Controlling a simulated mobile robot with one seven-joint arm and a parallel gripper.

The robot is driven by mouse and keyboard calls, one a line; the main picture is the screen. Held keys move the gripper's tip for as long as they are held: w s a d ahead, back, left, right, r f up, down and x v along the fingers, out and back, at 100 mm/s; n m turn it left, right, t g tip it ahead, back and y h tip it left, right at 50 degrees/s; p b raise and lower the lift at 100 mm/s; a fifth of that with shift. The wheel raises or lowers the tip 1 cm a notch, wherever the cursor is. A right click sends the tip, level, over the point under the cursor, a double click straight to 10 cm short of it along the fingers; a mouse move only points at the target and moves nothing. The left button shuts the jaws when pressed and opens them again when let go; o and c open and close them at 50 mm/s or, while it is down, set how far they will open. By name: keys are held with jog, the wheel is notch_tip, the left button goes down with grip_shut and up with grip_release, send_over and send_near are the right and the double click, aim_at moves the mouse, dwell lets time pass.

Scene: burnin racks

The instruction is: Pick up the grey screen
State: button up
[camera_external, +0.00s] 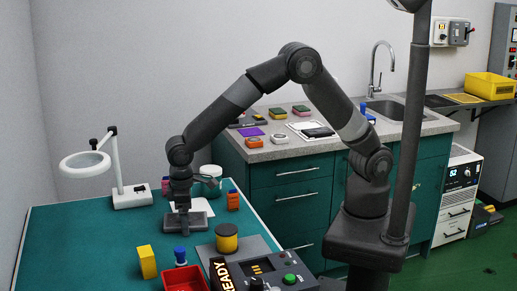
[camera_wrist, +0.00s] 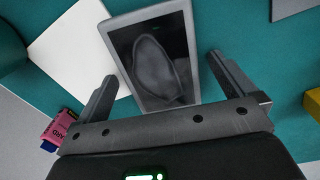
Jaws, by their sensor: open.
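The grey screen (camera_wrist: 153,100) has a pale grey frame and a dark glossy face with an oval reflection. It lies on the green tabletop, and in the external view (camera_external: 200,221) it is partly hidden behind my gripper (camera_external: 183,226). In the wrist view my gripper (camera_wrist: 161,68) is open and empty, with one finger to the left and one to the right of the screen. The screen's near end reaches between the fingers. I cannot tell the exact height of the fingertips above the table.
A white sheet (camera_wrist: 70,48) lies beside the screen. Nearby stand an orange block (camera_external: 233,200), a yellow-black cylinder (camera_external: 227,238), a white magnifier lamp (camera_external: 131,196) and a pink labelled block (camera_wrist: 58,130). A yellow block (camera_external: 147,262), red tray (camera_external: 184,279) and control box (camera_external: 262,268) are nearer the camera.

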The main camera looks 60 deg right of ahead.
jog(key=c, duration=1.1)
jog(key=shift+r, duration=0.15)
